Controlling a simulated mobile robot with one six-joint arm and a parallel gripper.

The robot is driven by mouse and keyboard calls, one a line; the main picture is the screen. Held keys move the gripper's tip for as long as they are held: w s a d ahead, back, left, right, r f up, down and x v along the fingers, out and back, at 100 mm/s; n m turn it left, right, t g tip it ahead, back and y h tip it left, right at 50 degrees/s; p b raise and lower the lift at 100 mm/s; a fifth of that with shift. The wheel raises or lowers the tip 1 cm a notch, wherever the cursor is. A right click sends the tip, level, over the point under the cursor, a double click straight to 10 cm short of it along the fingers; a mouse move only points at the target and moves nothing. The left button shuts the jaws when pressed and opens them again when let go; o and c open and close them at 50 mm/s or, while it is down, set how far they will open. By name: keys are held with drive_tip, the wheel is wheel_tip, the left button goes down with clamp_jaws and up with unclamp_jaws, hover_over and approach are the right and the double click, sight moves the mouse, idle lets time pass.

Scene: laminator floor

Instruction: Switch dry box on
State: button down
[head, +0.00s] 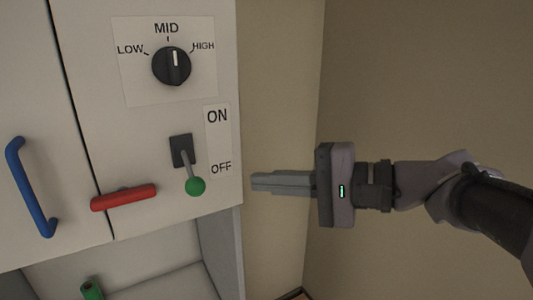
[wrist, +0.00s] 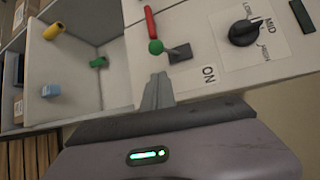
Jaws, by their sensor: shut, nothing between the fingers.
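The dry box (head: 90,60) is a pale cabinet front at the left of the head view. Its switch is a lever with a green ball knob (head: 195,186) on a dark square base (head: 182,150). The lever tilts down, toward the OFF word on the ON/OFF label (head: 217,140). The knob also shows in the wrist view (wrist: 155,47), ahead of the fingers. My gripper (head: 254,181) is shut and empty, to the right of the knob at about its height in the head view. It appears apart from the lever.
A rotary dial (head: 171,66) marked LOW, MID, HIGH sits above the lever, pointing near MID. A red handle (head: 124,197) and a blue handle (head: 30,187) lie left. Below, an open compartment holds a green item (head: 91,289); yellow (wrist: 53,31) and blue (wrist: 50,91) pieces show in the wrist view.

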sight(190, 172)
drive_tip(key=p+x, duration=0.2)
drive_tip(key=x, duration=0.8)
drive_tip(key=shift+s+a, duration=0.1)
drive_tip(key=shift+a, duration=0.05)
